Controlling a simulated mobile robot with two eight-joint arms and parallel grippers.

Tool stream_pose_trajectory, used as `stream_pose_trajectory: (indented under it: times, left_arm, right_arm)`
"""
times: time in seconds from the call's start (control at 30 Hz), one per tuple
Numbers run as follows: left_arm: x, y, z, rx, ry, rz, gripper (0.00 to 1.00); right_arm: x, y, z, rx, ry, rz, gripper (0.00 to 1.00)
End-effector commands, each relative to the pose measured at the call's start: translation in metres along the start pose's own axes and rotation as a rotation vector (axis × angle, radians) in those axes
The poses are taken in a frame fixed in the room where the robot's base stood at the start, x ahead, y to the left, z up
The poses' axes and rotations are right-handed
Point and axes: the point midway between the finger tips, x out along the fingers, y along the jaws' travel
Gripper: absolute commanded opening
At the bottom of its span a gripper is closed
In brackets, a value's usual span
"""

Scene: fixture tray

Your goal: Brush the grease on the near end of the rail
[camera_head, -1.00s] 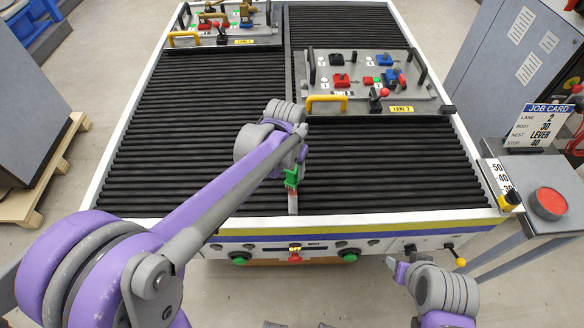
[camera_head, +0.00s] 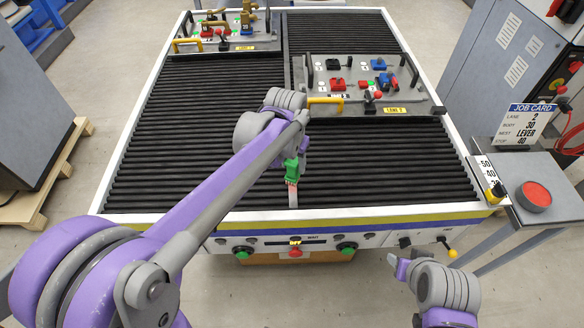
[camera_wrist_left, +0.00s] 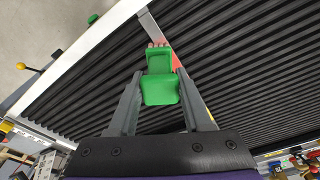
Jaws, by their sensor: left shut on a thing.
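My left gripper (camera_wrist_left: 155,98) is shut on a green brush (camera_wrist_left: 160,76); in the head view the brush (camera_head: 291,170) shows just below my wrist. Its short pinkish bristles (camera_wrist_left: 158,44) point toward the near end of the grey rail (camera_head: 293,200), which also shows in the wrist view (camera_wrist_left: 152,22). A red patch (camera_wrist_left: 175,61), perhaps grease, shows beside the bristles; the brush hides part of the rail. I cannot tell if the bristles touch it. My right gripper (camera_head: 398,262) is low at the lower right, off the table; its fingers are unclear.
The black roller table has a white rim (camera_head: 400,212). A lane 2 tray (camera_head: 430,108) and a lane 1 tray (camera_head: 270,42) stand farther back. A job card (camera_head: 524,121) and red button (camera_head: 536,194) are at right.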

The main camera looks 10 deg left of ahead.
Motion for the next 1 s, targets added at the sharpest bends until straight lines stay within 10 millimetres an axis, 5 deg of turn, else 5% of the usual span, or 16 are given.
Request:
stream_pose_trajectory:
  times: [0.23, 1.0]
  left_arm:
    - [-0.020, -0.001, -0.010, 0.000, 0.001, 0.000, 0.00]
    - [-0.019, -0.001, -0.010, 0.000, 0.000, 0.000, 0.00]
  right_arm:
    - [-0.009, 0.000, -0.014, 0.000, 0.015, 0.000, 0.50]
    - [-0.008, 0.000, -0.013, 0.000, 0.014, 0.000, 0.50]
